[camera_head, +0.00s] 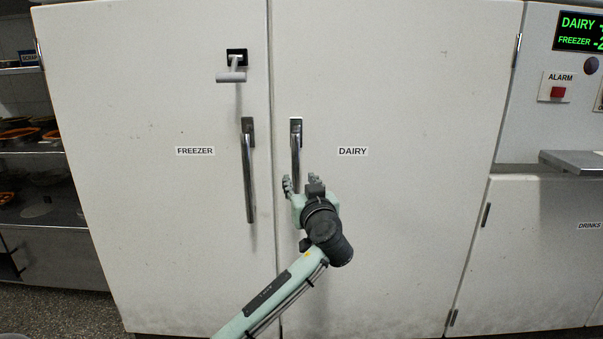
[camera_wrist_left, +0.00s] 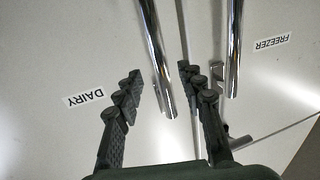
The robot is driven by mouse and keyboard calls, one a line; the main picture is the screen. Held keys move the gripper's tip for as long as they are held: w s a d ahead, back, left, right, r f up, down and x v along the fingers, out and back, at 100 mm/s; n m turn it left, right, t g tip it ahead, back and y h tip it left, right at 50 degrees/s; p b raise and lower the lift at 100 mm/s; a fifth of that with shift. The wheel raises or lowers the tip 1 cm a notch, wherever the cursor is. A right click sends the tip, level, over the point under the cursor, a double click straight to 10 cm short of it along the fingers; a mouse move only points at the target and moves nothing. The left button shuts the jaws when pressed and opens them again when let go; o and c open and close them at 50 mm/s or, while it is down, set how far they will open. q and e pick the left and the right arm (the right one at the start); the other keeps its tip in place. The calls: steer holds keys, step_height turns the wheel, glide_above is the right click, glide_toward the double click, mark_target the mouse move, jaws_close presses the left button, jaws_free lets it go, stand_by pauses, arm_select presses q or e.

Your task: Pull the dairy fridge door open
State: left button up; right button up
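The dairy fridge door (camera_head: 410,200) is a white panel labelled DAIRY and is closed, flush with the freezer door beside it. Its upright chrome handle (camera_head: 295,148) is at the door's left edge. My left gripper (camera_head: 301,182) is at the lower part of this handle, with its fingers spread. In the left wrist view, the picture is turned over and the dairy handle (camera_wrist_left: 154,48) runs between the two open fingers (camera_wrist_left: 160,76), with gaps visible on both sides. Whether a finger touches it, I cannot tell. My right gripper is not in view.
The freezer door (camera_head: 150,220) has a chrome handle (camera_head: 248,175) close to the left of the dairy handle, and a latch (camera_head: 232,76) above. A shelf rack (camera_head: 40,152) stands at the left. A drinks cabinet (camera_head: 530,250) and alarm button (camera_head: 558,92) are at the right.

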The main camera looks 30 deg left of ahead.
mark_target(297, 175)
arm_select(q)
steer(key=x, duration=0.5)
steer(key=shift+w+a, duration=0.2)
steer(key=shift+a, duration=0.1)
jaws_close()
